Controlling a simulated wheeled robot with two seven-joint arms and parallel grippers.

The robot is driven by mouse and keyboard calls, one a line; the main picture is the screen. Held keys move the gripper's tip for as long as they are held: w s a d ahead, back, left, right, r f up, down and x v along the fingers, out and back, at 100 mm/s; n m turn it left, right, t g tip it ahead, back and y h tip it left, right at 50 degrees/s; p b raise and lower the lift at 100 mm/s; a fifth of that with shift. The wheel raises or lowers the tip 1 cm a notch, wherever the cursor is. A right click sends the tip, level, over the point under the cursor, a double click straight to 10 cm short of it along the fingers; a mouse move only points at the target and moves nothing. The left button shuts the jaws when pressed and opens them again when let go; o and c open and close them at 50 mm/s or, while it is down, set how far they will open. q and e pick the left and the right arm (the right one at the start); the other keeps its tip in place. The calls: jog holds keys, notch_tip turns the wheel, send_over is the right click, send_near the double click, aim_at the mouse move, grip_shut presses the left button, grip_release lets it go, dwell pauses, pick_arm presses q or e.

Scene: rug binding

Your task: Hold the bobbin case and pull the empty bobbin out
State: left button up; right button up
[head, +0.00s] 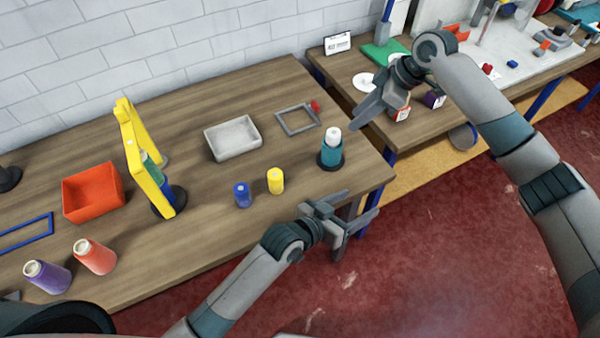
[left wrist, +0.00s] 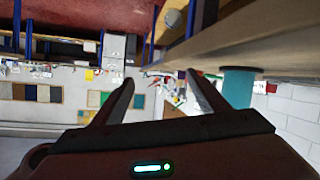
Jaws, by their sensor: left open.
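I cannot make out for sure which thing is the bobbin case or the empty bobbin. A teal spool (head: 331,152) with a white top stands upright on a black round base near the table's right end. It also shows in the left wrist view (left wrist: 238,90), beside the table edge. My left gripper (head: 352,216) is open and empty, off the table's front right corner, apart from the spool. My right gripper (head: 378,112) hangs above the gap by the second table. Its jaw gap is not clear, and I see nothing held in it.
A blue spool (head: 242,195) and a yellow spool (head: 275,181) stand near the front edge. Behind are a grey tray (head: 210,143) and a grey frame (head: 282,121). A yellow upright fixture (head: 131,145), a red bin (head: 92,190) and two thread cones (head: 95,257) are at left.

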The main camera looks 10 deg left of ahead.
aim_at(328, 154)
pick_arm(q)
jog(key=w+a+r+t+y, duration=0.1)
jog(key=a+r, duration=0.2)
jog(key=a, duration=0.4)
jog(key=w+a+r+t+y, duration=0.1)
jog(key=w+a+r+y, duration=0.1)
jog(key=a, duration=0.5)
jog(key=shift+w+a+r, duration=0.2)
jog(key=shift+w+r, duration=0.1)
jog(key=shift+r, duration=0.15)
jog(key=x, duration=1.7)
jog(key=shift+w+f, duration=0.15)
jog(key=shift+w, duration=0.05)
